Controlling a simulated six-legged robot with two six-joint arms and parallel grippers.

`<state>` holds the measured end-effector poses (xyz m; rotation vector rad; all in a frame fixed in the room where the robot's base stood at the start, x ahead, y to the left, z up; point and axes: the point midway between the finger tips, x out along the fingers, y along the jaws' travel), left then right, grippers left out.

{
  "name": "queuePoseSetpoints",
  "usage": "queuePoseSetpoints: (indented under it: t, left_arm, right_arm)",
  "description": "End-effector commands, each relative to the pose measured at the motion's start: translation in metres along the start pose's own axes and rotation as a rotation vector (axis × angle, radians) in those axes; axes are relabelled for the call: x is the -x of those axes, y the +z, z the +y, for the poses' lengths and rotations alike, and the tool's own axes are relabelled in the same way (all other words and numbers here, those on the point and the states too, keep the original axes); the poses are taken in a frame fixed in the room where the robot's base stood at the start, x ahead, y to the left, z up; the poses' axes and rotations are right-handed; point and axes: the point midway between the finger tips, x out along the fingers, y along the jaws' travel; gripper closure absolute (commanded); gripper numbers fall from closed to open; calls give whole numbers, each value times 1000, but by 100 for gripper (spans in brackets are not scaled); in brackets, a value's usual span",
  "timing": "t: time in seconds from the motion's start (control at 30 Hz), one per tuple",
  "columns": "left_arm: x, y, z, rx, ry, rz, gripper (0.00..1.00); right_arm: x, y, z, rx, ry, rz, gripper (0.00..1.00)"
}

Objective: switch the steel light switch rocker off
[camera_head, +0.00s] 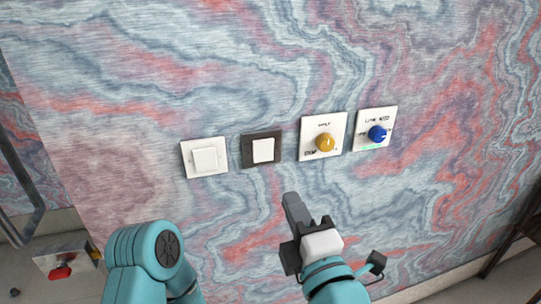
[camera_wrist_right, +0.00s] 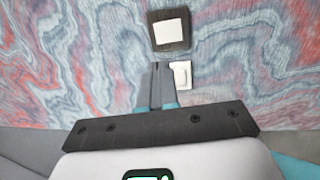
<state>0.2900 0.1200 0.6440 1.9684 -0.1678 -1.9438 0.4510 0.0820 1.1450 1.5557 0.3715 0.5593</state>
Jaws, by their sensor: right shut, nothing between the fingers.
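Two light switches are on the marbled wall. One has a white rocker in a dark grey frame (camera_head: 247,158); the other has a white rocker in a white frame (camera_head: 188,165), to its left. Neither rocker is plainly steel, and I cannot tell on from off. My right gripper (camera_head: 289,198) is shut and empty, below and slightly right of the dark-framed switch and apart from it. In the right wrist view the dark frame (camera_wrist_right: 155,43) is above the closed fingertips (camera_wrist_right: 156,66). My left gripper is out of view; only a teal arm link shows.
A yellow knob (camera_head: 325,142) and a blue knob (camera_head: 377,133) sit on white plates to the right of the switches. A red control on a pale box (camera_head: 62,272) is at lower left. A small white plate (camera_wrist_right: 181,76) shows beside the fingers.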

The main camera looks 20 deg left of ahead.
Motion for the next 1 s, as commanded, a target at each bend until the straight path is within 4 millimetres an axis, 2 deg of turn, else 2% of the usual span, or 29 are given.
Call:
queuePoseSetpoints:
  t: [0.33,0.47,1.0]
  left_arm:
    - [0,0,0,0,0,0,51]
    - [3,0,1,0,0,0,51]
    - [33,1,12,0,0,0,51]
  right_arm:
    - [0,-4,0,0,0,5,100]
    - [-10,-3,1,1,0,4,100]
    - [-116,-3,3,0,0,2,100]
